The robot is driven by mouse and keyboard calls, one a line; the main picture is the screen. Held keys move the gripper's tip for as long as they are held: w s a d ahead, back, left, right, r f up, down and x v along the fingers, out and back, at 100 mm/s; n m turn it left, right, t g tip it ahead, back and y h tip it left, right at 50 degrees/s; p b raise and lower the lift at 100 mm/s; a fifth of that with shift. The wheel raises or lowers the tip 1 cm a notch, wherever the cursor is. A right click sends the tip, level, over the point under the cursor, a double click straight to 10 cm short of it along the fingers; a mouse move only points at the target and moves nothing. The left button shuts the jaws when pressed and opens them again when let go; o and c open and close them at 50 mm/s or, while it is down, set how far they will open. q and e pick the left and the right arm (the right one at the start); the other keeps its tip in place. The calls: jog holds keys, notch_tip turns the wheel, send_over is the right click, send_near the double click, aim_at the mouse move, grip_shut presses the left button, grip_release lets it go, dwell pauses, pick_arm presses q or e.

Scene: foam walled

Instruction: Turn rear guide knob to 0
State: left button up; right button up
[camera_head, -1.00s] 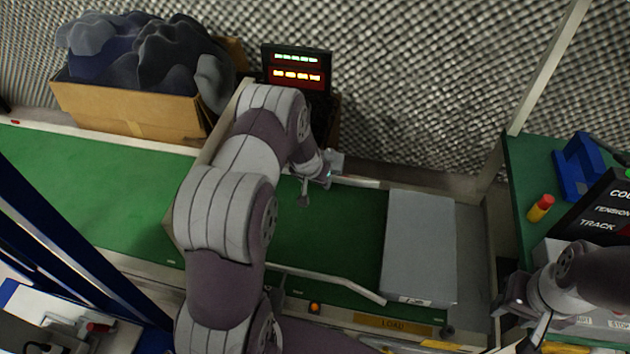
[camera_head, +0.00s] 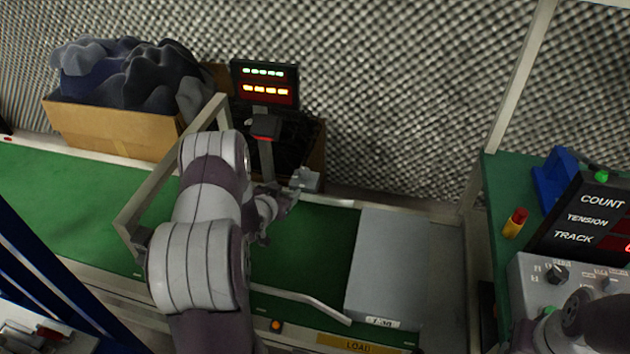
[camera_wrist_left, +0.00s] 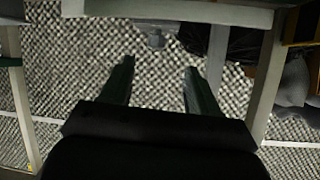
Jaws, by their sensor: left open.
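A pale grey block (camera_head: 306,179) stands at the rear edge of the green belt (camera_head: 300,245), beside the rear guide rail (camera_head: 332,203). My left gripper (camera_head: 280,200) is just left of and in front of this block. In the left wrist view its two fingers (camera_wrist_left: 158,78) are apart with nothing between them. Beyond the fingertips a small grey knob-like part (camera_wrist_left: 156,40) hangs under a grey bar; I cannot read any marking or its setting. My right gripper (camera_head: 522,335) is at the lower right, its jaws unclear.
A grey box (camera_head: 400,265) lies on the belt to the right of my left gripper. A metal frame (camera_head: 165,180) spans the belt behind my left arm. A lit display (camera_head: 265,82) and a carton of dark cloth (camera_head: 115,130) stand behind. A control panel (camera_head: 545,290) is at right.

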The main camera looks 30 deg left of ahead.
aim_at(303, 172)
pick_arm(q)
jog(key=shift+n+t, duration=0.4)
jog(key=b+x, duration=0.1)
jog(key=x, duration=0.3)
jog(key=b+x, duration=0.2)
jog(key=x, duration=0.2)
jog(key=b+x, duration=0.1)
jog(key=x, duration=0.3)
jog(key=shift+w+d+r, duration=0.2)
jog(key=shift+r, duration=0.15)
jog(key=shift+w+b, duration=0.3)
jog(key=shift+w, duration=0.15)
jog(key=c, duration=1)
